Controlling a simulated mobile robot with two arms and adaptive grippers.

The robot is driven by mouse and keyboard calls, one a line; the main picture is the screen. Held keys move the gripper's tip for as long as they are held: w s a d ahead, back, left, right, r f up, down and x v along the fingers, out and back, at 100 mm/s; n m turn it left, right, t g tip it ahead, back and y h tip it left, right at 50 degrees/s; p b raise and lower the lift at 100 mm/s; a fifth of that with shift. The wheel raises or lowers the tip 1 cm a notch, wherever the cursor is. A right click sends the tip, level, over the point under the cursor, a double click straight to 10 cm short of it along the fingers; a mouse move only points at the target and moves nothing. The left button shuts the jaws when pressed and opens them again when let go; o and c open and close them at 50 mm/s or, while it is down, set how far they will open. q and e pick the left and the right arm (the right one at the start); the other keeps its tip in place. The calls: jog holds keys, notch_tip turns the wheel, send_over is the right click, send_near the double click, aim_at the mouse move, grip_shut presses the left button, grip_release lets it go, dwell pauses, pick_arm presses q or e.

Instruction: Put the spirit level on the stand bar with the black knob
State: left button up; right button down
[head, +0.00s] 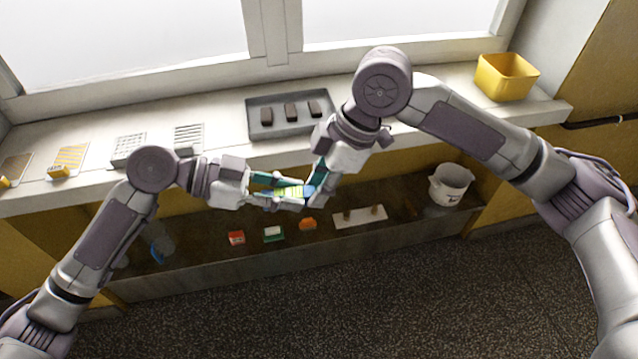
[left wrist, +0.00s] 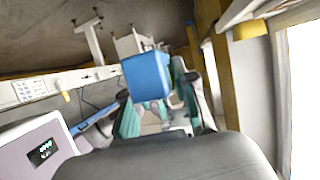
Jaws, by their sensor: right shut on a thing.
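The spirit level (head: 289,192) shows as a yellow-green bar with a blue end, held in the air in front of the sill. A blue block-like end shows close up in the left wrist view (left wrist: 147,76). My right gripper (head: 318,187) is shut on its blue end. My left gripper (head: 277,192) has its teal fingers apart, one above and one below the level's other part; contact cannot be told. The fingers partly hide the level. I cannot make out a stand bar with a black knob; a white T-shaped post (left wrist: 92,42) shows in the left wrist view, knob unclear.
A grey tray (head: 290,131) with dark bars and several mesh pieces (head: 129,148) lie on the sill (head: 215,115). A yellow bin (head: 507,77) stands at right. Below, the dark shelf (head: 205,257) holds small boxes, a white board (head: 360,216) and a white bucket (head: 451,184).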

pick_arm(q)
jog(key=o, duration=0.5)
jog(key=shift+s, duration=0.1)
jog(key=shift+c, duration=0.2)
